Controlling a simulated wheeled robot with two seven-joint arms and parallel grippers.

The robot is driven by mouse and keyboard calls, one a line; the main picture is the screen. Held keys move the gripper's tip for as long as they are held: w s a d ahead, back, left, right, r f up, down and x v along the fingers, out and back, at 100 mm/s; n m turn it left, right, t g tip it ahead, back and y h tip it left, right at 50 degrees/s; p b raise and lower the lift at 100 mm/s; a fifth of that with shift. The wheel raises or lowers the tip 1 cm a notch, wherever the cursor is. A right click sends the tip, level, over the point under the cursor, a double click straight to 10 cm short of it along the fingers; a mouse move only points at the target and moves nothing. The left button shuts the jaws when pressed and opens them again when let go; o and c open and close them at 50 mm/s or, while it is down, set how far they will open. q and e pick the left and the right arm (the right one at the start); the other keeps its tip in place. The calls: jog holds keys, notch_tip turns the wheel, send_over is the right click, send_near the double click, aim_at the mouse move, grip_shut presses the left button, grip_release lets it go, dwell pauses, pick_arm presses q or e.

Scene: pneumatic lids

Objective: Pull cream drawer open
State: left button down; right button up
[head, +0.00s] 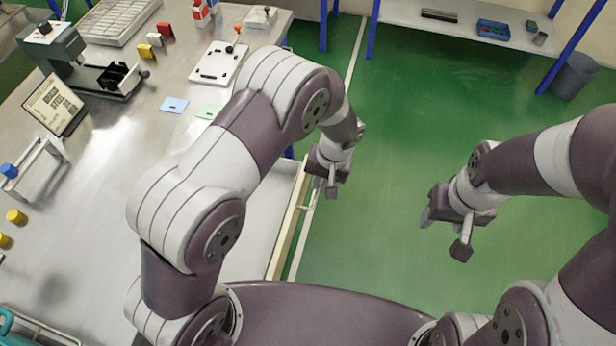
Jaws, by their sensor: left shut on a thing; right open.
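The cream drawer (286,232) stands out from the right side of the workbench, its long pale front edge-on to me and its grey inside (262,212) partly showing. My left arm crosses over the bench and covers part of the drawer. My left gripper (331,186) is at the far end of the drawer front, on its outer side, shut on the drawer's handle; the grip itself is mostly hidden by the gripper. My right gripper (443,233) is open and empty over the green floor, well apart from the drawer.
The workbench (110,215) holds a tablet (55,103), a dark grey machine (85,65), a white plate with a red-knobbed lever (218,62) and small coloured blocks. A shelf (460,25) and a grey bin (573,77) stand at the back. The green floor right of the drawer is clear.

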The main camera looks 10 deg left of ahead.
pick_arm(q)
jog(key=shift+d, duration=0.15)
jog(key=c, duration=1.2)
grip_release()
notch_tip(320, 180, up, 13)
jog(key=d+b, duration=0.1)
jog(key=d, duration=0.1)
jog(key=shift+s+d+f, duration=0.15)
jog(key=shift+f, duration=0.05)
